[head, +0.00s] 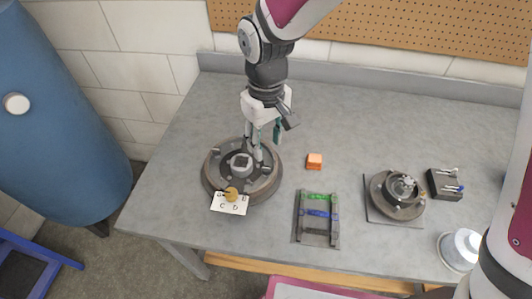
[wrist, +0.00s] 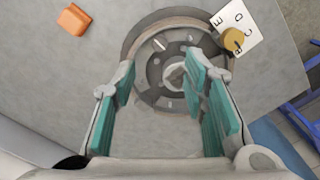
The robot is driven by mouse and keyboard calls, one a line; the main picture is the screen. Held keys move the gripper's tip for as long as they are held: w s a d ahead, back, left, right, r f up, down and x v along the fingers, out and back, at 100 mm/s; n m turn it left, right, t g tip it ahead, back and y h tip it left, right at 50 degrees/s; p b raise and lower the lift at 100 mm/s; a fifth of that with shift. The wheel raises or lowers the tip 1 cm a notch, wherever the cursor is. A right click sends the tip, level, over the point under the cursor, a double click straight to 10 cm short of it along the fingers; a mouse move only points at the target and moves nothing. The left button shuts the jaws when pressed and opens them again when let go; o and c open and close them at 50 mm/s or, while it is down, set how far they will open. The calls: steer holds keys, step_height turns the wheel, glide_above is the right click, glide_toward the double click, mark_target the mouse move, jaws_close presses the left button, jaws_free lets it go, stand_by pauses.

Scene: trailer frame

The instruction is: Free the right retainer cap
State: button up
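My gripper (head: 264,148) hangs over the large round drum-like hub (head: 272,185) on the left of the bench. In the wrist view my gripper (wrist: 163,72) is open, its teal pads wide apart, with nothing between them. The hub (wrist: 136,52) shows beyond the fingers, with a light hexagonal centre piece and small pegs around it. A small dark ladder-like frame (head: 302,222) with a green bar (head: 320,196) and a blue bar (head: 318,213) lies right of the hub. I cannot tell which part is the right retainer cap.
An orange block (head: 314,161) lies near the hub; it also shows in the wrist view (wrist: 74,19). A lettered card (head: 236,207) with a brass-coloured knob (head: 231,193) overlaps the hub's front. A smaller round assembly (head: 380,199), a black block (head: 444,184) and a white-topped canister (head: 462,249) stand right.

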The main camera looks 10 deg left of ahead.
step_height(320, 180, up, 3)
steer(key=shift+f, duration=0.1)
stand_by(0.5)
steer(key=s+d+r+m+t, duration=0.2)
steer(key=d+r+m, duration=0.2)
steer(key=d+r, duration=1)
steer(key=s+d+r+m+t, duration=0.2)
steer(key=s+d+m, duration=0.3)
steer(key=s+d, duration=0.6)
steer(key=d+t, duration=0.1)
steer(key=d, duration=0.2)
steer(key=shift+s+d+r+m, duration=0.15)
steer(key=shift+s+d+m, duration=0.05)
steer(key=shift+d+m, duration=0.1)
